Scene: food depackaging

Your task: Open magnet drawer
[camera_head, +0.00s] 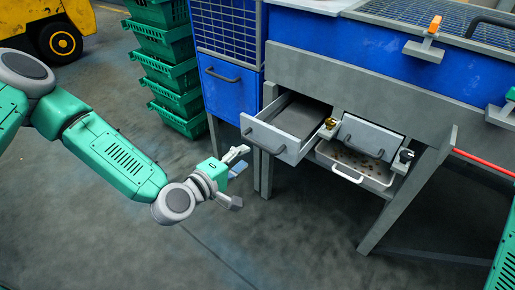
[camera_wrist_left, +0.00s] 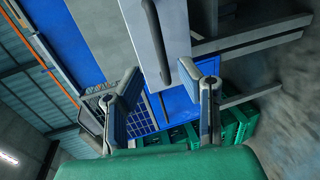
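A grey drawer (camera_head: 281,151) stands pulled out of the grey machine frame, with a bar handle (camera_head: 262,140) on its front. Which part is the magnet drawer is not marked. My left gripper (camera_head: 237,178) is open and empty, in front of and below the drawer handle, apart from it in the head view. In the left wrist view, the spread fingers of the left gripper (camera_wrist_left: 168,98) point toward a light grey front panel (camera_wrist_left: 176,28) with a dark handle (camera_wrist_left: 154,38). My right gripper is not in view.
A closed grey panel (camera_head: 370,134) and a lower tray (camera_head: 324,161) with brown bits are right of the drawer. A blue cabinet (camera_head: 222,98) and stacked green crates (camera_head: 166,42) stand left. Frame legs (camera_head: 400,205) rise at right. The floor around my left arm is clear.

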